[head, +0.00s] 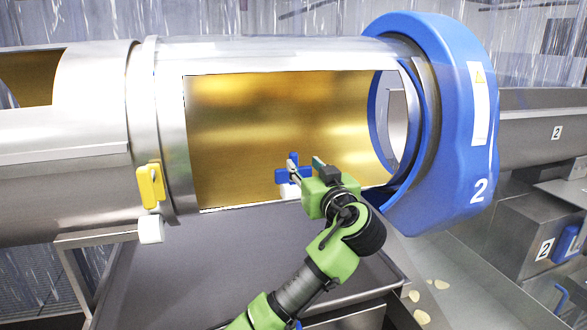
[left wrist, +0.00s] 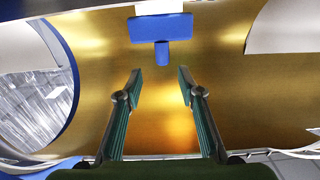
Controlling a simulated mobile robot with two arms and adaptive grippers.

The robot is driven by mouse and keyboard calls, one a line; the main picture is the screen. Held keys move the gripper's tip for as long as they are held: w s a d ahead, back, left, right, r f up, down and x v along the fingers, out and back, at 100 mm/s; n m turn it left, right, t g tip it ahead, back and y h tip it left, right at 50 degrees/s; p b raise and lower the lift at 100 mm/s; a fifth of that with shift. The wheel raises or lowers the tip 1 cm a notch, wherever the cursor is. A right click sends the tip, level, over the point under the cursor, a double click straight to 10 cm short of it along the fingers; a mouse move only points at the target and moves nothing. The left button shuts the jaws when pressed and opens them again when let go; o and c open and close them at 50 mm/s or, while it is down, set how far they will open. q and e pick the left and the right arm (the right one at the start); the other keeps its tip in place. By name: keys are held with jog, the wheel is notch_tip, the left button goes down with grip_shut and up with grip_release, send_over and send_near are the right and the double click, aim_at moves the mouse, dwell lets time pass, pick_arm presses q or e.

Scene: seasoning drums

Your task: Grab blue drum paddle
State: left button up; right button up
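The blue drum paddle (head: 282,177) shows at the lower edge of the opening in the silver drum (head: 290,52), partly hidden by my left gripper (head: 304,166). In the left wrist view the blue paddle (left wrist: 161,30) is at the top centre, a wide flat part with a short stub pointing down. My left gripper (left wrist: 159,83) is open, its two green-padded fingers apart with nothing between them. In that view the stub's end lies just above the gap between the fingertips; I see no contact. My right gripper is in neither view.
A large blue ring marked 2 (head: 455,130) surrounds the drum's right end. A grey tray (head: 150,275) lies below.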

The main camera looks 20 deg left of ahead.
aim_at(294, 156)
pick_arm(q)
jog(key=x, duration=0.2)
jog(key=shift+w+a+f, duration=0.1)
jog(key=shift+w+a, duration=0.15)
jog(key=shift+w, duration=0.05)
jog(key=shift+w+a+p, duration=0.15)
jog(key=shift+w+p, duration=0.05)
jog(key=shift+p, duration=0.1)
jog(key=shift+w+a+r+p, duration=0.25)
jog(key=shift+w+a+p, duration=0.25)
jog(key=shift+p, duration=0.1)
jog(key=shift+w+a+r+p, duration=0.25)
jog(key=shift+w+a+p, duration=0.25)
jog(key=shift+p, duration=0.1)
jog(key=shift+w+a+f, duration=0.3)
jog(key=shift+w+a, duration=0.2)
jog(key=shift+w, duration=0.25)
jog(key=shift+w+a+f, duration=0.1)
jog(key=shift+w, duration=0.1)
jog(key=c, duration=0.9)
grip_shut()
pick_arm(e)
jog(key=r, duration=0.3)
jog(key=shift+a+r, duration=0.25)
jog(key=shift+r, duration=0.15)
